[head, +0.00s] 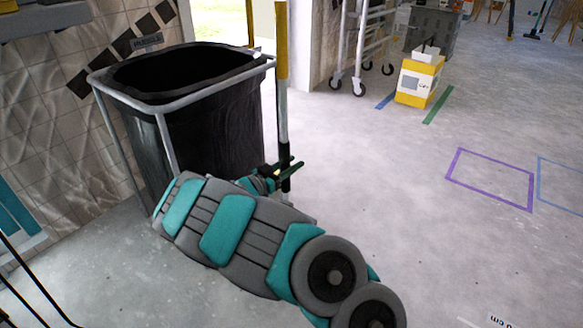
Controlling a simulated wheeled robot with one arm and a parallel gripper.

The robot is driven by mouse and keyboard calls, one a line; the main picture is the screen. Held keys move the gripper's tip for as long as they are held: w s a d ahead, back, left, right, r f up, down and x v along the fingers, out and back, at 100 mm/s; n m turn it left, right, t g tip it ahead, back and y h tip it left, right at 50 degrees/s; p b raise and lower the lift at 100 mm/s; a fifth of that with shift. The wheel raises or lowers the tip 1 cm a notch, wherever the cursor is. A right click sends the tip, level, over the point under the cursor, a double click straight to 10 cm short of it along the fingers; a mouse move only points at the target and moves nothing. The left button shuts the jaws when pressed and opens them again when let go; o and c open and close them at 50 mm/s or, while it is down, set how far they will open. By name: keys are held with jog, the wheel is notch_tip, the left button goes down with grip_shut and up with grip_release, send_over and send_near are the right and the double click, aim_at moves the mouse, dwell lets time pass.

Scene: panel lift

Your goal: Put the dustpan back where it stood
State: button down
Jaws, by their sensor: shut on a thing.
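An upright long handle (281,55), yellow at the top with grey and black below, stands just right of the rubbish bin in the head view. It appears to be the dustpan's handle. My gripper (285,172) is shut on its lower dark part. My arm covers most of what is below the gripper, so I cannot see the pan clearly or tell whether it touches the floor. The handle is close to vertical.
A black bin (205,130) in a metal frame stands at the left by the tiled wall. A purple taped rectangle (490,159) and a blue one (540,172) lie empty on the right floor. A yellow box (418,82) and a wheeled rack (357,50) stand further back.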

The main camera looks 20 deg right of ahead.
jog(key=shift+f, duration=0.55)
jog(key=c, duration=0.5)
grip_release()
jog(key=shift+a, duration=0.1)
